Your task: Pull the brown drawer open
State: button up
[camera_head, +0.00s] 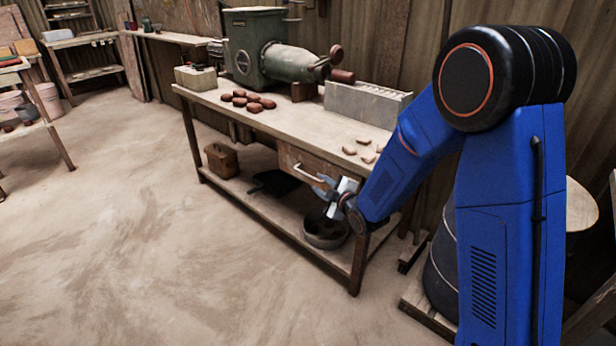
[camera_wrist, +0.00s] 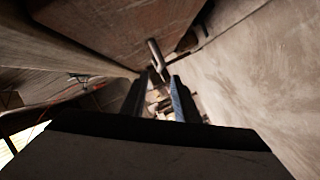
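The brown drawer (camera_head: 292,161) is set under the workbench top, and its front looks flush with the bench frame. A pale bar handle (camera_head: 306,174) runs across its front. My gripper (camera_head: 328,184) is at the right end of the handle. In the wrist view, the drawer front (camera_wrist: 115,22) fills the top, and the handle (camera_wrist: 156,54) juts out just ahead of the fingertips. My gripper (camera_wrist: 159,82) is open there, its two dark fingers apart with nothing clearly between them. Whether a finger touches the handle cannot be told.
The workbench (camera_head: 225,104) carries a green machine (camera_head: 262,50), reddish brown lumps (camera_head: 247,101) and a grey block (camera_head: 366,103). The floor in front is clear.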

aim_at(310, 177)
jog(key=x, duration=0.9)
jog(key=shift+w+a, duration=0.15)
jog(key=shift+w, duration=0.1)
grip_shut()
